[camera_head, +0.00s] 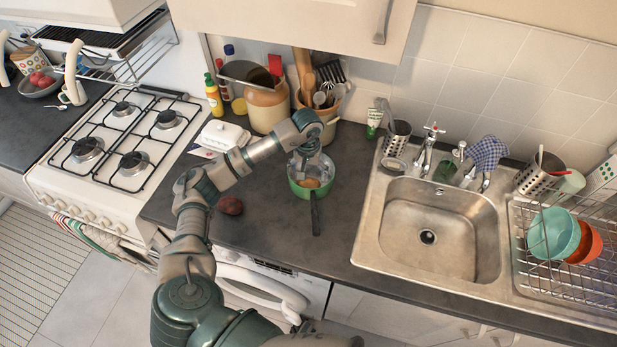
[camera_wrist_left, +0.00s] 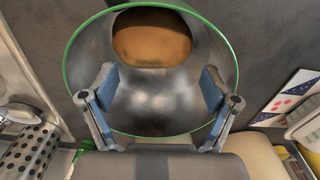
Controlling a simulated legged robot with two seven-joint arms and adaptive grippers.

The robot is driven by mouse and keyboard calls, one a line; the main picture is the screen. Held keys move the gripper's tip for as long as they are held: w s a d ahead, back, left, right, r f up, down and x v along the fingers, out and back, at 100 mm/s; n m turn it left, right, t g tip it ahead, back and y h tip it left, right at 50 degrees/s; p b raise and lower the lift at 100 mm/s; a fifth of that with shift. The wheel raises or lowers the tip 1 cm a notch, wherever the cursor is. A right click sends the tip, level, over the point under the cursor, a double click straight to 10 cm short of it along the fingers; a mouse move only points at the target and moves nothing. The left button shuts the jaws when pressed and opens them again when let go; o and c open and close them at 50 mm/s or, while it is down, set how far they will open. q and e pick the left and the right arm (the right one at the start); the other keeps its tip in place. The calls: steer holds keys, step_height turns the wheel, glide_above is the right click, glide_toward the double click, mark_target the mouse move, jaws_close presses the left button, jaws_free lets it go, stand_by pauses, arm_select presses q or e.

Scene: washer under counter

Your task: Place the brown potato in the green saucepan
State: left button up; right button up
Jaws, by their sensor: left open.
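The green saucepan (camera_head: 296,188) stands on the dark counter, its dark handle pointing toward the front edge. The brown potato (camera_head: 310,183) lies inside it. In the left wrist view the potato (camera_wrist_left: 152,38) rests on the grey inside of the saucepan (camera_wrist_left: 155,108), near the top of the picture. My left gripper (camera_head: 308,163) is over the saucepan. In the left wrist view its fingers (camera_wrist_left: 158,88) are spread apart with nothing between them, and the potato shows beyond them. My right gripper is not in view.
A dark reddish potato (camera_head: 231,205) lies on the counter left of the saucepan. A utensil crock (camera_head: 322,112), a big jar (camera_head: 267,108) and a white butter dish (camera_head: 223,136) stand behind. The stove is left; the sink (camera_head: 437,235) is right.

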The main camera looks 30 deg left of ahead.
arm_select(q)
step_height(320, 180, up, 10)
steer(key=shift+d+f, duration=0.15)
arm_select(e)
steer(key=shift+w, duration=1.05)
